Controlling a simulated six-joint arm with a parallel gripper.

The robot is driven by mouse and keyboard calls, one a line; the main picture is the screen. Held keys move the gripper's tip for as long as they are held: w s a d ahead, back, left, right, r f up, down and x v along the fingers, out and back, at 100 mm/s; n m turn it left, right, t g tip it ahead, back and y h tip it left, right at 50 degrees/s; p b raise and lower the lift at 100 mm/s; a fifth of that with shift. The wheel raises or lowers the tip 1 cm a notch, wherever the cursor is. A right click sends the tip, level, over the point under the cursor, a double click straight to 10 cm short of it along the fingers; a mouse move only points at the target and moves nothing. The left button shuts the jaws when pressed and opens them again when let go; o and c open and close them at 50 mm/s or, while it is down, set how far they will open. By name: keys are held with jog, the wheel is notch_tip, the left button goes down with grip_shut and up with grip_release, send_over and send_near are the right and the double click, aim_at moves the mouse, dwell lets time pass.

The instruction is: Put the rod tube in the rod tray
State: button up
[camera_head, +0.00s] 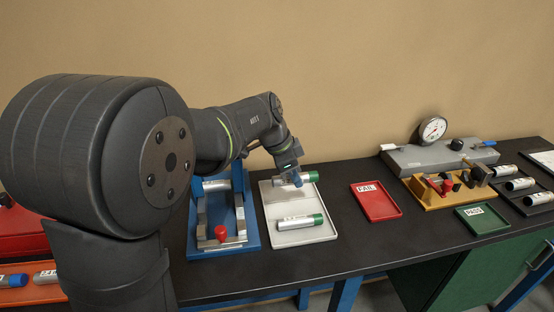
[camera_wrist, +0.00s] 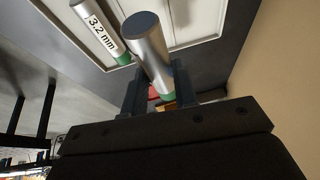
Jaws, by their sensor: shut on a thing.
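My gripper (camera_head: 291,180) is shut on a silver rod tube with a green end (camera_head: 311,176), over the far part of the white tray (camera_head: 291,239). The wrist view shows the held tube (camera_wrist: 148,48) between the two fingers (camera_wrist: 160,90), its plain grey end toward the camera. Whether the held tube touches the tray is hard to tell. A second silver tube with a green end (camera_head: 300,221) lies in the near part of the white tray. In the wrist view this second tube (camera_wrist: 97,28) shows a "3.2 mm" label.
A blue fixture (camera_head: 251,240) with a red knob stands just left of the white tray. A red FAIL tray (camera_head: 377,206) and green PASS tray (camera_head: 468,225) are empty. A dial gauge device (camera_head: 433,130) and a dark tray with several tubes (camera_head: 519,184) are at right.

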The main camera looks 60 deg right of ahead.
send_over(298, 207)
jog(key=a, duration=0.1)
jog(key=shift+w+a+f, duration=0.1)
jog(key=shift+w+f, duration=0.15)
jog(key=shift+f, duration=0.95)
jog(key=shift+w+f, duration=0.2)
jog(key=shift+f, duration=0.95)
jog(key=shift+f, duration=0.25)
jog(key=shift+f, duration=1.2)
jog(key=shift+f, duration=0.1)
jog(key=shift+f, duration=0.35)
jog(key=shift+f, duration=0.2)
jog(key=o, duration=1.1)
